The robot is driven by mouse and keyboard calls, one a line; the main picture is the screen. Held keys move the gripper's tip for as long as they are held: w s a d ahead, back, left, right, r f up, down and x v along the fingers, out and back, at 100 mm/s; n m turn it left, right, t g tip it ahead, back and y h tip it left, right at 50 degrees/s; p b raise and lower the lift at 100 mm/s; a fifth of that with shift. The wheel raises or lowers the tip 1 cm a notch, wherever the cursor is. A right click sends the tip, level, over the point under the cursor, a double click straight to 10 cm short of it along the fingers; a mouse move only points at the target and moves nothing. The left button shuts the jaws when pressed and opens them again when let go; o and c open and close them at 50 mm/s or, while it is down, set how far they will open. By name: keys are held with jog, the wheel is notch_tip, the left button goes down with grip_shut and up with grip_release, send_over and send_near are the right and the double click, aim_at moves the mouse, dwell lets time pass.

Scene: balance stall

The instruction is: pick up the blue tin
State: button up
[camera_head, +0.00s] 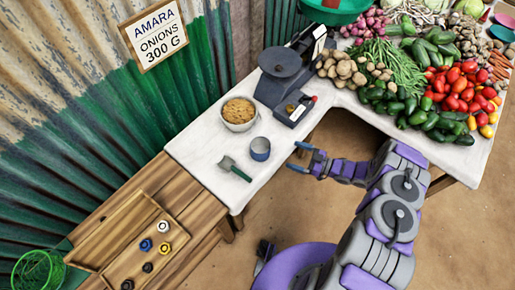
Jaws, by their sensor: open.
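The blue tin (260,149) is a small open-topped cup, grey-blue with a darker lower part. It stands upright on the white-clothed table (200,150), close to the front edge. My gripper (299,157) is to the right of the tin, with its two blue fingertips spread apart and pointing left toward it. The gripper is empty. A gap shows between the fingertips and the tin, and they appear to be over or just past the table edge. Their height relative to the tin is hard to tell.
A dark scale (283,85) stands behind. Vegetables (430,90) fill the right side. A wooden box (130,245) of weights sits lower left. A sign (153,35) reads "AMARA ONIONS 300 G".

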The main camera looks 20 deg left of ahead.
jog(key=s, duration=0.1)
jog(key=b, duration=0.2)
send_near(252, 145)
jog(key=a, duration=0.1)
jog(key=w+a, duration=0.1)
jog(key=shift+a+f, duration=0.1)
jog(key=shift+a, duration=0.25)
jog(key=shift+d+y, duration=0.3)
jog(key=shift+s+a+b, duration=0.1)
jog(key=shift+a+b, duration=0.2)
jog(key=shift+a, duration=0.15)
jog(key=a, duration=0.5)
jog(key=shift+f+b, duration=0.2)
jog(key=shift+b, duration=0.1)
jog(key=shift+d+r, duration=0.15)
jog(key=shift+d, duration=0.3)
jog(key=shift+c, duration=0.4)
jog(key=shift+d+r, duration=0.1)
jog(key=shift+d, duration=0.35)
jog(key=shift+c, duration=1.4)
jog(key=shift+a, duration=0.15)
jog(key=c, duration=0.3)
jog(key=shift+a, duration=0.45)
jog(key=shift+c, duration=0.8)
